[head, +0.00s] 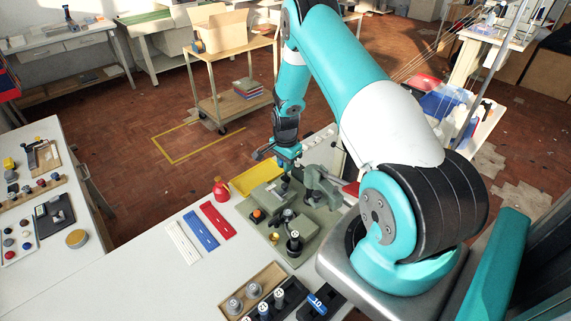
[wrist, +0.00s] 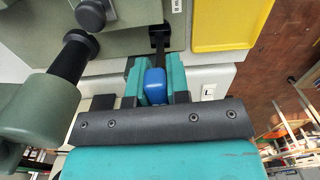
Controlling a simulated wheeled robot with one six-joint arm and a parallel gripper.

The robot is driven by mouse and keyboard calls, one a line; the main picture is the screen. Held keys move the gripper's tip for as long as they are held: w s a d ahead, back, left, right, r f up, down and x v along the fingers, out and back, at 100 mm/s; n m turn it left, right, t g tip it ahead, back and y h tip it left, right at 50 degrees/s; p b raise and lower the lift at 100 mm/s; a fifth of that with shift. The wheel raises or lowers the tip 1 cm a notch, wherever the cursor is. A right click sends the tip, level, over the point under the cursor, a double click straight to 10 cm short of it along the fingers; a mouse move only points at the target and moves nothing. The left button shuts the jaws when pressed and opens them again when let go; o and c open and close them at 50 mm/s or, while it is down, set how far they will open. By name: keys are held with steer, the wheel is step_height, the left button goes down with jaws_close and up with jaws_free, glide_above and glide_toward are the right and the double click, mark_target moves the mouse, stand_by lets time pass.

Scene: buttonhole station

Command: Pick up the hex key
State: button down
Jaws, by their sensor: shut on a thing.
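My gripper (wrist: 155,88) is shut on a blue-handled piece, which I take to be the hex key (wrist: 155,80). Its blue end shows between the teal fingers in the wrist view. A dark part lies just beyond the fingertips, at a black fitting (wrist: 160,38) on the edge of the grey-green machine; I cannot tell whether the key touches it. In the head view my gripper (head: 287,160) is at the far side of the machine (head: 270,222), and the key is too small to make out there.
White, blue and red strips (head: 200,228) lie on the white table. Wooden and black holders (head: 256,290) with several knobs sit in front. The table's left part is clear.

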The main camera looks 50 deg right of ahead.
step_height(320, 180, up, 25)
steer(key=shift+b, duration=0.4)
stand_by(0.5)
steer(key=shift+m, duration=0.7)
step_height(320, 180, down, 18)
steer(key=shift+f+b, duration=1.75)
steer(key=shift+f, duration=0.9)
steer(key=shift+f+b, duration=0.65)
steer(key=shift+f, duration=0.1)
